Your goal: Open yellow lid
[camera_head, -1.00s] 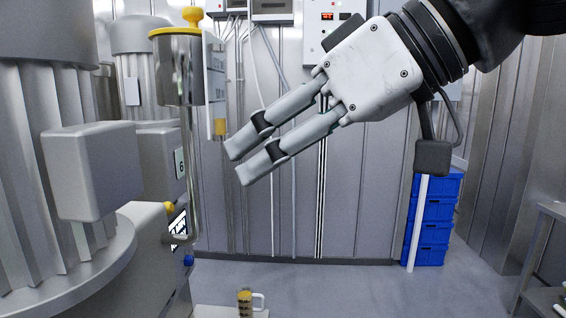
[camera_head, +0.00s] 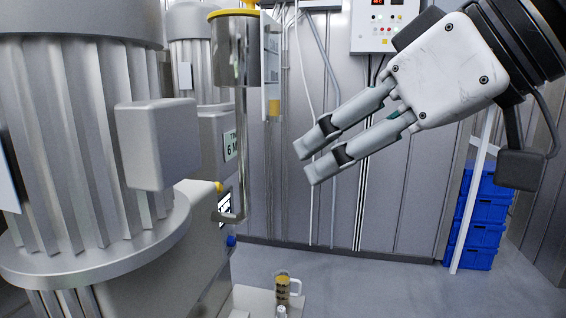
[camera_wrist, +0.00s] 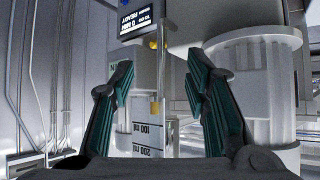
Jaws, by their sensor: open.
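The yellow lid (camera_head: 233,13) sits on top of an upright steel cylinder (camera_head: 236,52) at the upper left of centre in the head view. The lid's top is cut off by the frame's upper edge. A thin steel pipe (camera_head: 241,150) runs down below the cylinder. My gripper (camera_head: 310,163) is open and empty, to the right of the cylinder and lower than the lid in the picture, clearly apart from both. In the wrist view its two fingers (camera_wrist: 160,75) are spread with nothing held between them. I cannot make out the lid in the wrist view.
A large ribbed steel machine (camera_head: 100,140) with a grey box (camera_head: 158,145) fills the left. A mug with yellow contents (camera_head: 283,288) stands at the bottom. Blue crates (camera_head: 478,225) are stacked at the right. A control box (camera_head: 385,26) hangs on the back wall. Floor right of the mug is clear.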

